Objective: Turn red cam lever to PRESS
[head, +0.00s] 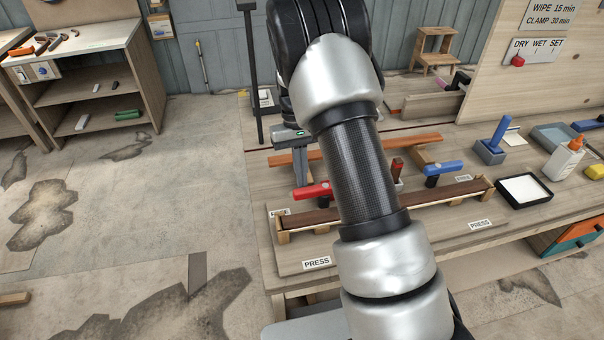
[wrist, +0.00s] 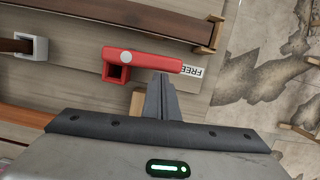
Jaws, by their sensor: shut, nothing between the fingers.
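The red cam lever (head: 312,190) sits at the left end of the fixture on the bench. In the wrist view the lever (wrist: 145,60) has a square red block and a round pale pivot, and its handle reaches right to the FREE label (wrist: 192,71). In the head view the PRESS label (head: 317,263) lies in front of the lever. My gripper (wrist: 161,80) is shut and empty, its fingertips close beside the handle's lower edge in the wrist view. I cannot tell whether they touch. In the head view my arm hides part of the fixture.
A dark curved strip (head: 440,200) runs along the fixture between wooden blocks. A blue lever (head: 443,168) stands further right, beside another FREE label (head: 463,178). A black tray (head: 525,190) and a glue bottle (head: 564,158) are at the right.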

